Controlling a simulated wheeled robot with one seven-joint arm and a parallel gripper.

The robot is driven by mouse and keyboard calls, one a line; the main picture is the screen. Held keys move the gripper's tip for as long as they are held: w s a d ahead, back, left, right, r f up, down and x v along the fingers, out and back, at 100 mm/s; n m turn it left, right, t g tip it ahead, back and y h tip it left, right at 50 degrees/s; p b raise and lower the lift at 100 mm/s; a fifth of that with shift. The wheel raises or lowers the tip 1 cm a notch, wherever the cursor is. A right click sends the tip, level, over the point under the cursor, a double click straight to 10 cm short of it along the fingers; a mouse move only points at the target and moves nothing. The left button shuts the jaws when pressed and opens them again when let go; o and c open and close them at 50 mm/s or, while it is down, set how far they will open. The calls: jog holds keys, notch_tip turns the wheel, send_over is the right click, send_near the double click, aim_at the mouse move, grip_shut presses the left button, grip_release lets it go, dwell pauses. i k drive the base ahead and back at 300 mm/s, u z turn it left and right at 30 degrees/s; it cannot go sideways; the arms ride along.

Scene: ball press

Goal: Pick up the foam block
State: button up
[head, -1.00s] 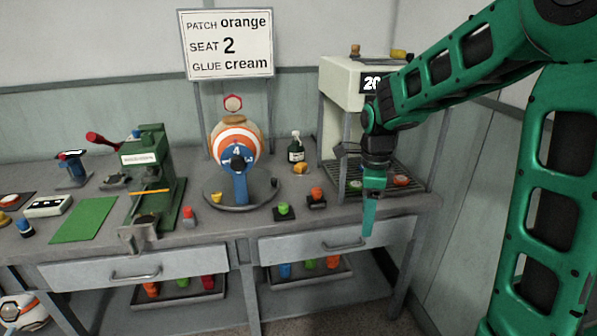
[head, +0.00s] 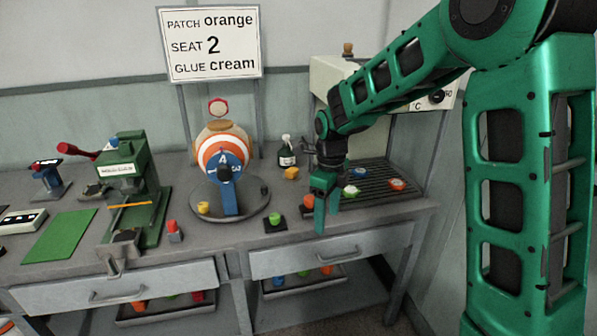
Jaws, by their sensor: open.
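A small orange-yellow block (head: 291,173), which looks like the foam block, lies on the bench in front of the dark glue bottle (head: 286,152). My gripper (head: 327,216) points down over the front part of the bench, to the right of the block and nearer to me. It is open, with nothing seen between its fingers. The gripper and the block are apart. The gripper partly hides an orange piece on a dark pad (head: 307,210) behind it.
A round stand with a striped ball (head: 222,160) is left of the block. A green piece on a dark pad (head: 274,222) is close left of my gripper. A cream machine with a slatted tray (head: 385,172) stands behind right. A green press (head: 127,185) is far left.

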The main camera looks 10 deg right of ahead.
aim_at(292, 173)
jog(key=u, duration=0.05)
jog(key=i, duration=1.3)
jog(key=u, duration=0.05)
